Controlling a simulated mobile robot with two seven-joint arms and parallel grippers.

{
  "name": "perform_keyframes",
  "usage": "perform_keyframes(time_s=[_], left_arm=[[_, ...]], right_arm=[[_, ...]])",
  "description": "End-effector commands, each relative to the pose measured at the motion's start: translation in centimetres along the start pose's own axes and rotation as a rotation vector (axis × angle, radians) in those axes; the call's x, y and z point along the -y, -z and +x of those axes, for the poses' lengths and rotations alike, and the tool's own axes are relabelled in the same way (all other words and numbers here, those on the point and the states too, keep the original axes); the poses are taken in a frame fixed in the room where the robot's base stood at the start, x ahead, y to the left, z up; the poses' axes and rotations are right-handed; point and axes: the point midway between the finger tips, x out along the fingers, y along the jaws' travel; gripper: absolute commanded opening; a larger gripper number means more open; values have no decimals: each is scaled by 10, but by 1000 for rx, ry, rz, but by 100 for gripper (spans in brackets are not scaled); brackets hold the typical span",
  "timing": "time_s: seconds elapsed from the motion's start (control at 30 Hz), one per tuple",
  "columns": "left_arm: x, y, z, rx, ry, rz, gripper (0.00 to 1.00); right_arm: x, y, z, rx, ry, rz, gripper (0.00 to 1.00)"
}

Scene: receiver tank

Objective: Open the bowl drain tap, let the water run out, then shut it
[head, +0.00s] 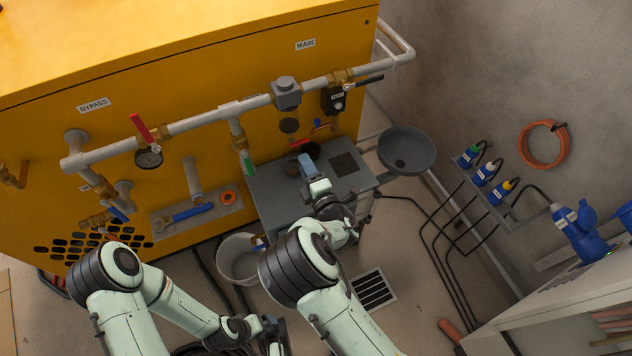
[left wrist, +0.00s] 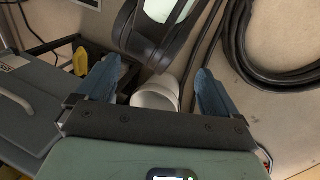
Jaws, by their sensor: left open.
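A small red lever (head: 300,143) and a small blue lever (head: 318,126) show near the bowl; I cannot tell which is the drain tap. My right gripper (head: 307,164) is over the grey bench, below these levers; its jaw opening is not clear. My left gripper (head: 272,325) is low at the bottom of the head view. In the left wrist view its blue fingers (left wrist: 155,92) are open, apart and empty, with a white bucket (left wrist: 158,94) beyond them.
The grey bench (head: 268,196) stands before the yellow cabinet (head: 220,60). A white bucket (head: 237,262) is on the floor at its left. A grey round dish (head: 407,149) is to its right. A floor grate (head: 371,291) and cables (head: 440,250) lie right of my right arm.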

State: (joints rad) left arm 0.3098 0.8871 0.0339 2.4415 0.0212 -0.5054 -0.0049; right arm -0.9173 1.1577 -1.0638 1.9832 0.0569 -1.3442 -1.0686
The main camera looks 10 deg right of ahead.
Motion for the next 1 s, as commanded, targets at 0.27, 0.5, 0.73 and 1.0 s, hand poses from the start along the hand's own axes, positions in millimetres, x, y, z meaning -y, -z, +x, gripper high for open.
perform_keyframes(time_s=[0.27, 0.5, 0.73, 1.0], left_arm=[[-3, -12, -9, 36, -2, 3, 95], [-4, -15, -10, 44, -2, 4, 95], [-4, -16, -10, 45, -2, 4, 95], [-4, -15, -10, 44, -2, 3, 95]], right_arm=[[0, 0, -55, 1, 2, 0, 36], [0, 0, -71, 0, -1, -1, 36], [0, 0, -71, 0, -1, -1, 36], [0, 0, -71, 0, -1, -1, 36]])
